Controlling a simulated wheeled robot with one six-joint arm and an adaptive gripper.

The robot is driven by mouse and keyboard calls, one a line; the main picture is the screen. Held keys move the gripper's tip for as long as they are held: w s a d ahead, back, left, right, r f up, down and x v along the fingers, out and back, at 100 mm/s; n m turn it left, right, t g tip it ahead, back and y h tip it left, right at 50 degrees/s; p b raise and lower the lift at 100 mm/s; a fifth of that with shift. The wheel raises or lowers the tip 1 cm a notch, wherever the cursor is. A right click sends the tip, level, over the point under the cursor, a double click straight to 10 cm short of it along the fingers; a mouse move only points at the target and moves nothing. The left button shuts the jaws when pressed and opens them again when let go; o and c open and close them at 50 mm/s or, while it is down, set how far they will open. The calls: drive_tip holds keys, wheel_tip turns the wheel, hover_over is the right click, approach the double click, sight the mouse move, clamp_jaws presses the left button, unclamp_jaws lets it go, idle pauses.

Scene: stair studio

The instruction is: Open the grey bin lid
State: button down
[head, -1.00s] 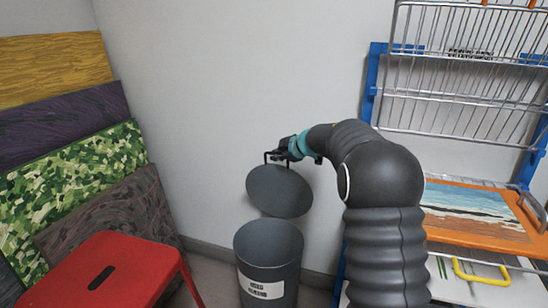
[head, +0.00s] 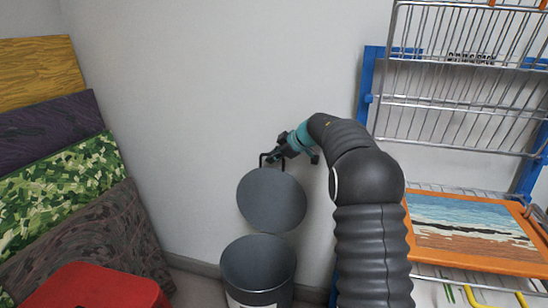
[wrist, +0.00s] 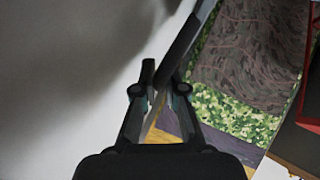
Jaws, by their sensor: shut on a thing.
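The grey bin (head: 258,268) stands on the floor by the wall, with its round mouth uncovered. Its round grey lid (head: 272,200) is raised and steeply tilted above the bin's back rim, with its flat face toward the head camera. My gripper (head: 277,156) is at the black handle (head: 264,159) on the lid's upper edge and is shut on it. In the wrist view, my gripper's fingers (wrist: 159,92) are close together, and the lid (wrist: 188,42) shows edge-on as a dark strip. The bin's lower part is cut off by the frame.
A red stool (head: 95,288) stands at the lower left. Several coloured panels (head: 60,170) lean on the left wall. A blue-framed wire rack (head: 460,110) with a painting (head: 470,230) stands close on the right. The wall behind the lid is bare.

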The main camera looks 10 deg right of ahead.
drive_tip(key=shift+a+r, duration=0.25)
drive_tip(key=c, duration=1.2)
unclamp_jaws()
drive_tip(key=shift+a, duration=0.2)
drive_tip(key=shift+d+f, duration=0.15)
drive_tip(key=shift+d, duration=0.2)
drive_tip(key=v, duration=1.2)
